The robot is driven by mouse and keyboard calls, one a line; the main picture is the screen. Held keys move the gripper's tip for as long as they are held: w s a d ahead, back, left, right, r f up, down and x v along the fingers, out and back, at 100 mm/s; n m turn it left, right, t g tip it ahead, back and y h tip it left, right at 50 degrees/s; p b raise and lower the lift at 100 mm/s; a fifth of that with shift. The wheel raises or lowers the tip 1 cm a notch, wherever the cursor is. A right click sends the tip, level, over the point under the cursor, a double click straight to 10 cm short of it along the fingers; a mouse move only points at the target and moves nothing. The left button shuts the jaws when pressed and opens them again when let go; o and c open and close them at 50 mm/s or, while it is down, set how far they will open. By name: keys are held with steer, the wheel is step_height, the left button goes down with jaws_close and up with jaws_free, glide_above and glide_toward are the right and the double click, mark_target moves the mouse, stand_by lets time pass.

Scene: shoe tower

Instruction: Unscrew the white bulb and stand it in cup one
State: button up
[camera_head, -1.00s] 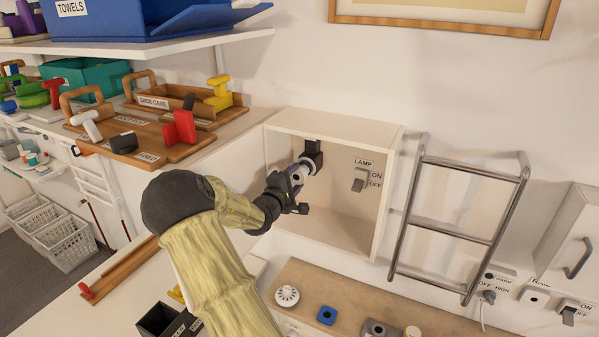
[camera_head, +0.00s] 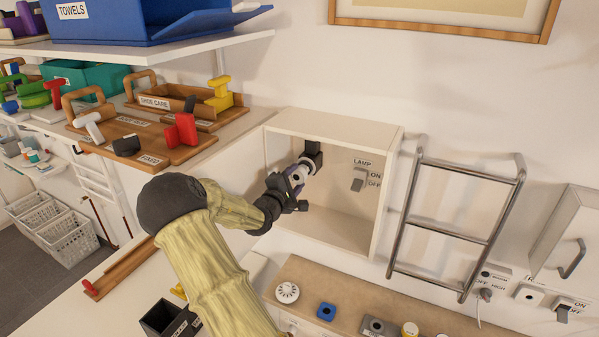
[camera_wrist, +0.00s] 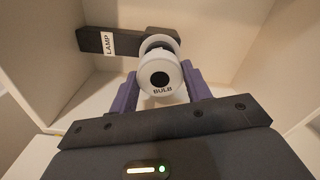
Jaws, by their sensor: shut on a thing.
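The white bulb (camera_wrist: 160,76), marked BULB with a black dot on its end, sits in front of the dark lamp arm (camera_wrist: 110,42) inside the open cream box. My gripper (camera_wrist: 160,90) is shut on the bulb, with a purple finger on each side of it. In the head view my gripper (camera_head: 291,186) reaches into the box and partly covers the bulb (camera_head: 305,166) below the black lamp mount (camera_head: 313,152). I cannot tell whether the bulb's thread is still engaged. I cannot make out cup one in these frames.
The box's cream walls (camera_head: 389,200) stand close around my gripper. A lamp switch (camera_head: 359,181) is on its back panel. A metal ladder rack (camera_head: 455,232) hangs to the right.

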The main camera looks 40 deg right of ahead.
steer(key=shift+n+p, duration=2.1)
steer(key=shift+p, duration=0.55)
steer(key=n, duration=0.3)
steer(key=shift+f+n, duration=0.1)
steer(key=shift+n, duration=0.3)
steer(key=o, duration=0.7)
steer(key=shift+o, duration=0.2)
